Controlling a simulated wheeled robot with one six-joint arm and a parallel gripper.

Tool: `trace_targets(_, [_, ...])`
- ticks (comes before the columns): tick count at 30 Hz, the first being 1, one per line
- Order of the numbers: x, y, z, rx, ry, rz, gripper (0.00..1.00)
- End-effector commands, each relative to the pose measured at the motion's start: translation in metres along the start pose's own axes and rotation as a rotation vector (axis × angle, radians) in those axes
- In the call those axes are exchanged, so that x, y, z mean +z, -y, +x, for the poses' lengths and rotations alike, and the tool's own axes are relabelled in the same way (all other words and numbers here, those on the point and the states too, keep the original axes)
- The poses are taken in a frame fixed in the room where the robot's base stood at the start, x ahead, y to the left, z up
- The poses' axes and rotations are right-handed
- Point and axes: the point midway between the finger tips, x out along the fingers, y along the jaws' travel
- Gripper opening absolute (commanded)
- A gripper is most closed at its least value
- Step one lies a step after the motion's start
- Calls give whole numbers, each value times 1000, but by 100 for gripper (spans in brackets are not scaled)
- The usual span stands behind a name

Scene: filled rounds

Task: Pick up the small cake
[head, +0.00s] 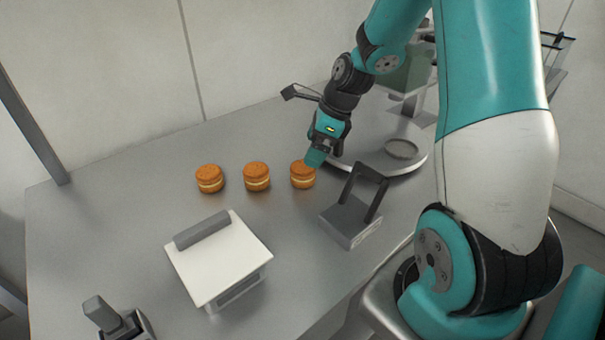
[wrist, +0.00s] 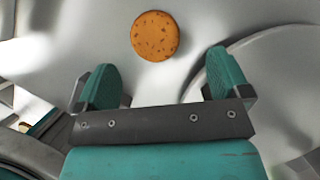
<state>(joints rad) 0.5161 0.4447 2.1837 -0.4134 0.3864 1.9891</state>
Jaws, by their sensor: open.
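Three small round orange-brown cakes with a pale filling stand in a row on the grey metal table: a left cake (head: 210,178), a middle cake (head: 256,176) and a right cake (head: 302,174). My gripper (head: 317,158) is over the right cake's upper right edge in the head view. In the wrist view, my gripper (wrist: 160,82) is open with its two teal fingers apart and nothing between them. One cake (wrist: 155,36) shows there from above, just beyond the fingertips and roughly centred between them. Whether a finger touches the cake cannot be told.
A round grey plate (head: 418,163) with a small disc (head: 401,149) lies right of my gripper. A metal block with a dark handle (head: 350,219) stands in front of it. A white-topped box (head: 217,262) stands front left. The table's left part (head: 110,190) is clear.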

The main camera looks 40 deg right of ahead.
Motion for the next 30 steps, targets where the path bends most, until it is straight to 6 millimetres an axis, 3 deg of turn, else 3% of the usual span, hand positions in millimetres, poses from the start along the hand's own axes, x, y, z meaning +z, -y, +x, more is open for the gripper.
trace_targets(18, [-1,-6,70,1,0,-1,95])
trace_targets(26, [-1,-6,73,-1,0,-1,95])
trace_targets(30, [-1,-6,73,-1,0,-1,65])
